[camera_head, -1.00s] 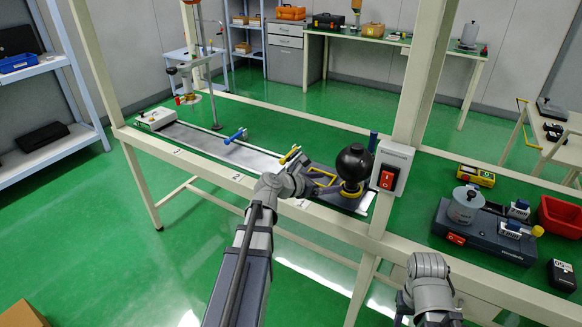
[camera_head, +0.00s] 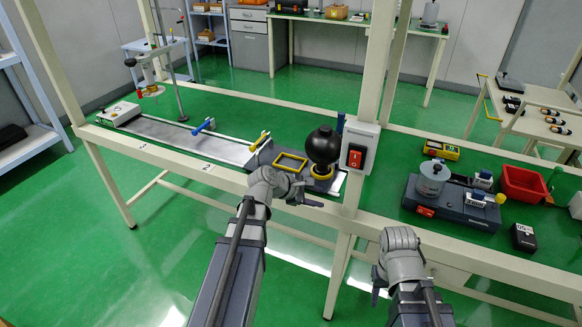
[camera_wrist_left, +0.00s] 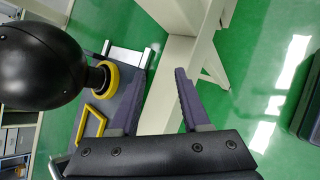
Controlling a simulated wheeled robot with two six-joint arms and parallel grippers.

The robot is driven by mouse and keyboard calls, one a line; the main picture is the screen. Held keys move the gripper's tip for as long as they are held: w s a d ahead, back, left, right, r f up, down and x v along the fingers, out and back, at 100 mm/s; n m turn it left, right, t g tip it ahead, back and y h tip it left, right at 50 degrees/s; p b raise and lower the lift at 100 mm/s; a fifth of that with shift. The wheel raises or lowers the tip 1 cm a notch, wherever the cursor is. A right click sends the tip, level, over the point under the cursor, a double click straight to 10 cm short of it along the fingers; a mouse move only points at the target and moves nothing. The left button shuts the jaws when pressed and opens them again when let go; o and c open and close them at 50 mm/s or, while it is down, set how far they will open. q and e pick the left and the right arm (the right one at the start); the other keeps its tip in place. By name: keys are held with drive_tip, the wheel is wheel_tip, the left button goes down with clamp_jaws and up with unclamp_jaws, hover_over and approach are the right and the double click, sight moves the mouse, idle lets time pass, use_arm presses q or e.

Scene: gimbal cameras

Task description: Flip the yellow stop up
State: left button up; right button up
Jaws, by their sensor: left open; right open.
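The yellow stop (camera_head: 260,140) is a small yellow lever on the long grey rail (camera_head: 190,136), slanting up to the right. A similar blue lever (camera_head: 203,126) sits further left. My left gripper (camera_head: 312,203) is at the bench's front edge, to the right of and nearer than the yellow stop, apart from it. In the left wrist view its jaws (camera_wrist_left: 160,98) are open and empty. The yellow stop is not clearly visible there. My right gripper (camera_head: 378,288) is low in front of the bench, its fingers mostly hidden by its arm.
A black ball (camera_head: 323,145) on a yellow ring and a yellow square frame (camera_head: 291,161) stand at the rail's right end, close to my left gripper. A post with a red switch box (camera_head: 357,150) rises beside them. A grey scale-like device (camera_head: 452,203) stands further right.

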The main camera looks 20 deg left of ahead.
use_arm(q)
drive_tip(key=s+d+f+m+g, duration=0.1)
drive_tip(key=s+d+f+m, duration=0.1)
drive_tip(key=s+d+m, duration=0.1)
drive_tip(key=s+d+f+m+g+y, duration=0.1)
drive_tip(key=s+d+f+m+g, duration=0.1)
drive_tip(key=m, duration=0.3)
drive_tip(key=s+d+f+m+g+y, duration=0.1)
drive_tip(key=s+d+f+m+g, duration=0.1)
drive_tip(key=s+d+m, duration=0.2)
drive_tip(key=shift+s+d+m, duration=0.15)
drive_tip(key=shift+s+m, duration=0.25)
drive_tip(key=shift+m, duration=0.1)
drive_tip(key=c, duration=0.4)
drive_tip(key=s+d+m, duration=0.1)
drive_tip(key=s+m, duration=0.1)
drive_tip(key=s+d+f+m+g+y, duration=0.1)
drive_tip(key=m, duration=0.1)
drive_tip(key=s+d+m+g+y, duration=0.1)
drive_tip(key=s, duration=0.1)
drive_tip(key=shift+s+d+f+m, duration=0.15)
drive_tip(key=shift+s+f+m, duration=0.15)
drive_tip(key=shift+m, duration=0.1)
clamp_jaws()
drive_tip(key=s+m+y, duration=0.1)
drive_tip(key=m, duration=0.1)
drive_tip(key=s+m+g+y, duration=0.1)
drive_tip(key=s+m, duration=0.1)
drive_tip(key=s+d+m+y, duration=0.1)
drive_tip(key=s+m, duration=0.1)
